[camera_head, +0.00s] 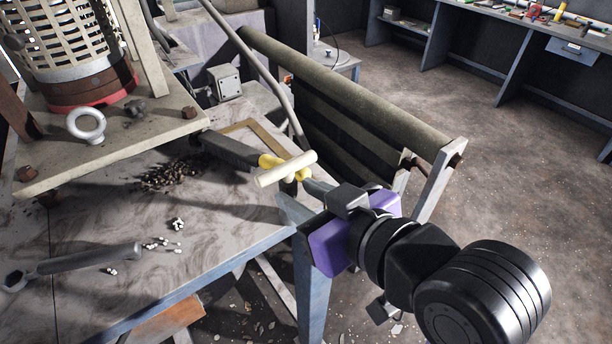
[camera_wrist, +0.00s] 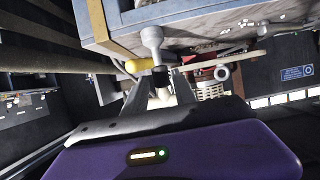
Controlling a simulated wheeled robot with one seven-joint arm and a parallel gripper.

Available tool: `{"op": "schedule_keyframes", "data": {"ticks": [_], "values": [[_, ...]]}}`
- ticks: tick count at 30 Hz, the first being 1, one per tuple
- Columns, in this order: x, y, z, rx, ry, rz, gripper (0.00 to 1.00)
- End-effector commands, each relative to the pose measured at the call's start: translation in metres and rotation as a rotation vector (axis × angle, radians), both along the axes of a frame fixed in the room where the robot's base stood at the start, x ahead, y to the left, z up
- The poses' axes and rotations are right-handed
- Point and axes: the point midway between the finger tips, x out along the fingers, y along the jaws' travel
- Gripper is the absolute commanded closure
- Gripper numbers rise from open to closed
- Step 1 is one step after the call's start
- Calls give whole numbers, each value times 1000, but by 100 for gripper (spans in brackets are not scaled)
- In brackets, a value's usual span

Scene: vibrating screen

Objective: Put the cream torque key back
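The cream torque key (camera_head: 285,170) shows in the head view as a short cream bar slanting up to the right, above the work table's corner. In the wrist view a pale piece of it (camera_wrist: 161,94) fills the narrow gap between my fingers. My gripper (camera_wrist: 160,80) appears shut on it; in the head view my fingertips are mostly hidden behind the bar. A yellow handle (camera_head: 268,161) lies just behind the cream bar and partly hidden by it. It also shows left of my fingers in the wrist view (camera_wrist: 136,66). Whether the two touch is unclear.
The work table (camera_head: 215,235) holds a wrench (camera_head: 90,258), dark pellets (camera_head: 175,175) and white bits. A platform (camera_head: 115,150) with an eyebolt (camera_head: 86,126) stands at the left. A roller conveyor frame (camera_head: 350,90) is close behind my gripper. Open floor lies to the right.

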Motion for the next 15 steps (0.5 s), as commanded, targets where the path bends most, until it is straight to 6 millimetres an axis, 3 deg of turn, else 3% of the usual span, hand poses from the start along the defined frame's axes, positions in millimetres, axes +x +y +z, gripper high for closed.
{"op": "schedule_keyframes", "data": {"ticks": [15], "values": [[-7,-4,3,1,-1,-1,68]]}}
